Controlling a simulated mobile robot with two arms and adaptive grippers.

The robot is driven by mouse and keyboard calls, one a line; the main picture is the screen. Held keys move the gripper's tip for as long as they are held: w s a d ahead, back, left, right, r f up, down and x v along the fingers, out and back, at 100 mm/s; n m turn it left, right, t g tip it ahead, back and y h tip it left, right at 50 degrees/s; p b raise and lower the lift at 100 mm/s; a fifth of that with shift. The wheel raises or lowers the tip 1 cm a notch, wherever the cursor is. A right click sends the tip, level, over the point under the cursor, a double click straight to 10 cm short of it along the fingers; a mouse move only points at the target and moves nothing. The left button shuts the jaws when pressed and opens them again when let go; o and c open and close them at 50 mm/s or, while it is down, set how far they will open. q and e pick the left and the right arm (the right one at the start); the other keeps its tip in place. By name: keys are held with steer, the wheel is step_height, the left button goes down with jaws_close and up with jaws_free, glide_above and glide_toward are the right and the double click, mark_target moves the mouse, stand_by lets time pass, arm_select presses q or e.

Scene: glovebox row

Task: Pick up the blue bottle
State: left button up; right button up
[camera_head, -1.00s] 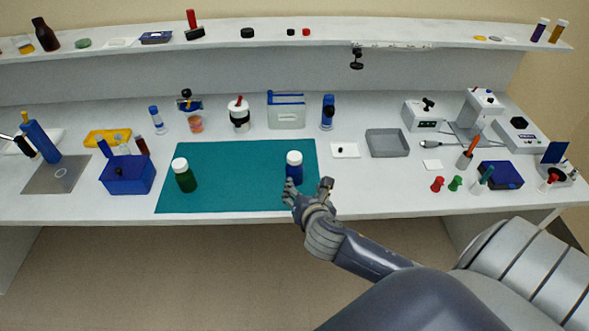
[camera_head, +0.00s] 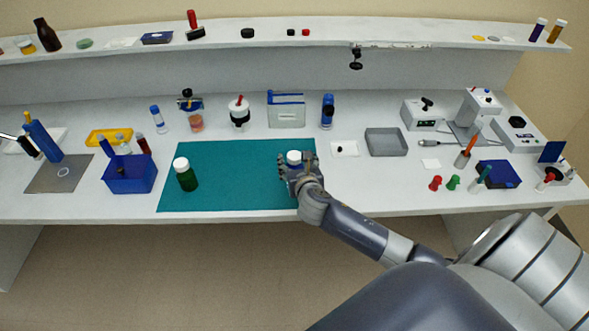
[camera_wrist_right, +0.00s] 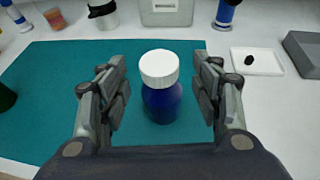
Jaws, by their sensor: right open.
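The blue bottle (camera_wrist_right: 162,100) with a white ribbed cap stands upright on the teal mat (camera_wrist_right: 50,75). In the right wrist view it sits between the two fingers of my right gripper (camera_wrist_right: 165,92), with a gap on each side. The gripper is open. In the head view my right gripper (camera_head: 297,164) covers most of the bottle, and only its white cap (camera_head: 293,157) shows clearly. My left gripper is out of view.
A green bottle (camera_head: 186,177) with a white cap stands on the mat's left part. A white tile (camera_head: 345,149) and a grey tray (camera_head: 387,142) lie to the right. A clear container (camera_head: 287,113) and a blue-topped bottle (camera_head: 327,112) stand behind the mat.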

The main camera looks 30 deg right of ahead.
steer(key=shift+x, duration=1.7)
steer(key=shift+c, duration=0.5)
jaws_close()
